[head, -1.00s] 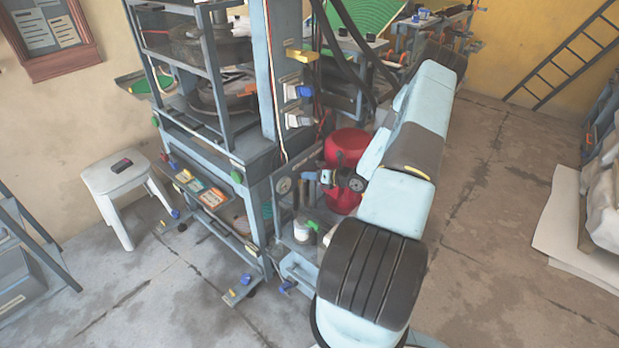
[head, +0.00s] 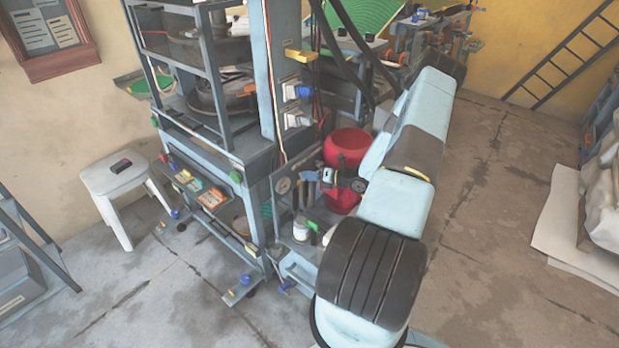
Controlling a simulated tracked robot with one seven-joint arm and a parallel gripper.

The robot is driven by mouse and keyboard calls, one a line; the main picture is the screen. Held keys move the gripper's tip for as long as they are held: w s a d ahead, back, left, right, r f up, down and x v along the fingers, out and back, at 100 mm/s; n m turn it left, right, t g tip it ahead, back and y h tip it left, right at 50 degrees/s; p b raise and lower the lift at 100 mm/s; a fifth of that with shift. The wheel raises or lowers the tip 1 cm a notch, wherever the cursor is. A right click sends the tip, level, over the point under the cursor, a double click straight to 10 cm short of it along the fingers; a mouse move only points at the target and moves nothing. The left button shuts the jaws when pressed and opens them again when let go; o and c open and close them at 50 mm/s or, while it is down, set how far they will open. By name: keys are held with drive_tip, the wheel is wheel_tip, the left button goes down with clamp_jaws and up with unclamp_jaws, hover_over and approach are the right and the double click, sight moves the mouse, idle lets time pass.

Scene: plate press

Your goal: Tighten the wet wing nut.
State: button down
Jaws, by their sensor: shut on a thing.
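My gripper (head: 327,177) is small in the head view, at the end of my arm, in front of the red tank (head: 348,150) and beside the lower right of the press frame (head: 262,172). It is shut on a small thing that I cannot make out. The wet wing nut cannot be told apart at this size. Blue-grey upright parts (head: 308,188) stand just left of the gripper, and I cannot tell if they touch it.
A pale jar (head: 301,231) and a green-topped item (head: 313,225) stand below my gripper. A white stool (head: 112,180) with a dark object (head: 121,166) is at left. White sheets (head: 563,225) lie at right.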

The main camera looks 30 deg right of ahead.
drive_tip(key=c, duration=1.2)
unclamp_jaws()
drive_tip(key=shift+w, duration=0.2)
drive_tip(key=shift+s, duration=0.1)
drive_tip(key=v, duration=1.3)
drive_tip(key=shift+s+d, duration=0.2)
drive_tip(key=shift+s, duration=0.1)
